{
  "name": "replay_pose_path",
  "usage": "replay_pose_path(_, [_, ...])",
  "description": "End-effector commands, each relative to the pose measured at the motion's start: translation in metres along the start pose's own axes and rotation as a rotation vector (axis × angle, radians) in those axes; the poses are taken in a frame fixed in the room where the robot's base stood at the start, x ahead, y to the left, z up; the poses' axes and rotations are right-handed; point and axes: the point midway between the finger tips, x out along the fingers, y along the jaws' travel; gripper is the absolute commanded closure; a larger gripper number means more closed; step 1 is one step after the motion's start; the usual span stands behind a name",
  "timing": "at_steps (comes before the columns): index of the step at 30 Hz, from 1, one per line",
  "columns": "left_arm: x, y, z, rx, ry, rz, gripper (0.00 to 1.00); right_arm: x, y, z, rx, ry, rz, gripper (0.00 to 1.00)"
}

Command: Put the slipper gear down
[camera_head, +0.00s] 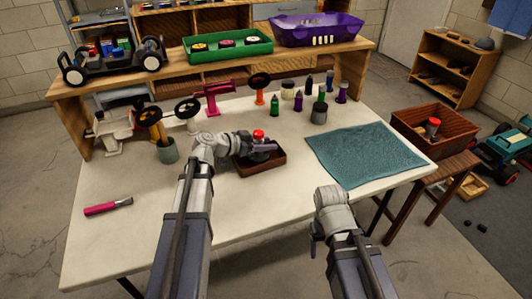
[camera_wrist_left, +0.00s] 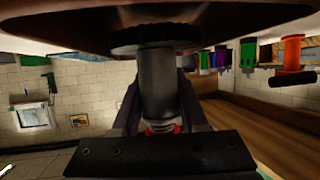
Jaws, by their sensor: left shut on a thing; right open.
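My left gripper (camera_head: 262,148) is over the brown tray (camera_head: 268,167) on the white table. It is shut on a dark grey shaft (camera_wrist_left: 157,85) with a toothed black disc (camera_wrist_left: 155,38) at one end, which I take for the slipper gear. In the left wrist view the disc is close against a brown surface; I cannot tell whether it touches. A red part shows at the shaft's other end, and a red cap (camera_head: 258,135) shows above the gripper in the head view. My right gripper (camera_head: 314,236) is open near the table's front edge, apart from everything.
A teal cloth (camera_head: 365,153) lies right of the tray. A pink-handled tool (camera_head: 108,207) lies at front left. A shelf holds a green bin (camera_head: 228,50) and purple bin (camera_head: 315,34). The front left table is mostly clear.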

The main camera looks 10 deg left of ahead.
Motion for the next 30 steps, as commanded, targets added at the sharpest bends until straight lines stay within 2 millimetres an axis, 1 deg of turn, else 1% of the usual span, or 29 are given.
replay_pose_path(1, [0.005, 0.0, 0.013, 0.0, 0.0, 0.0, 1.0, 0.014, -0.001, -0.001, 0.0, 0.0, 0.0, 0.29])
replay_pose_path(4, [0.009, 0.0, 0.022, 0.0, 0.0, 0.0, 1.0, 0.024, -0.002, -0.001, 0.0, 0.0, 0.0, 0.29])
replay_pose_path(13, [0.009, 0.0, 0.021, 0.0, 0.0, 0.0, 1.0, 0.023, -0.002, -0.001, 0.0, 0.0, 0.0, 0.29])
replay_pose_path(17, [0.01, 0.0, 0.025, 0.0, 0.0, 0.0, 1.0, 0.027, -0.003, -0.002, 0.0, 0.0, 0.0, 0.29])
replay_pose_path(18, [0.01, 0.0, 0.024, 0.0, 0.0, 0.0, 0.54, 0.025, -0.002, -0.002, 0.0, 0.0, 0.0, 0.29])
replay_pose_path(21, [0.01, 0.0, 0.024, 0.0, 0.0, 0.0, 0.45, 0.025, -0.002, -0.002, 0.0, 0.0, 0.0, 0.29])
replay_pose_path(27, [0.01, 0.0, 0.023, 0.0, 0.0, 0.0, 0.45, 0.025, -0.002, -0.002, 0.0, 0.0, 0.0, 0.29])
replay_pose_path(30, [0.008, 0.0, 0.019, 0.0, 0.0, 0.0, 0.45, 0.02, -0.002, -0.001, 0.0, 0.0, 0.0, 0.29])
